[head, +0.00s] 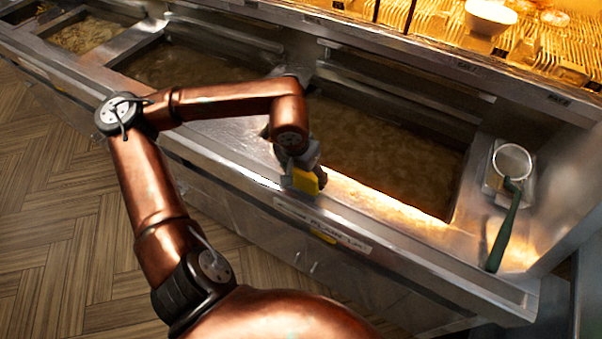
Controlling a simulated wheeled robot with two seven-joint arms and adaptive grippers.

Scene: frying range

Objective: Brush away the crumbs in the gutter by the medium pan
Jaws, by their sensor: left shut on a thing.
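My left gripper (306,166) is at the front ledge of the range, by the near edge of the right-hand oil pan (400,150). It is shut on a yellow thing (305,181), probably the brush, whose lower part sits at or just above the metal ledge. The gripper hides most of it, and I cannot tell whether it touches the metal. The gutter (390,208) appears as a bright metal strip along the front of the pan. I cannot make out single crumbs. Another oil pan (180,66) lies left of it, partly behind my forearm. My right gripper is not in view.
A round strainer (512,161) with a green handle (503,226) rests on the right end of the counter. A third, smaller pan (84,36) is at far left. A lit rack (440,22) with a white bowl (490,14) runs along the back. Wooden floor (60,180) is clear at left.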

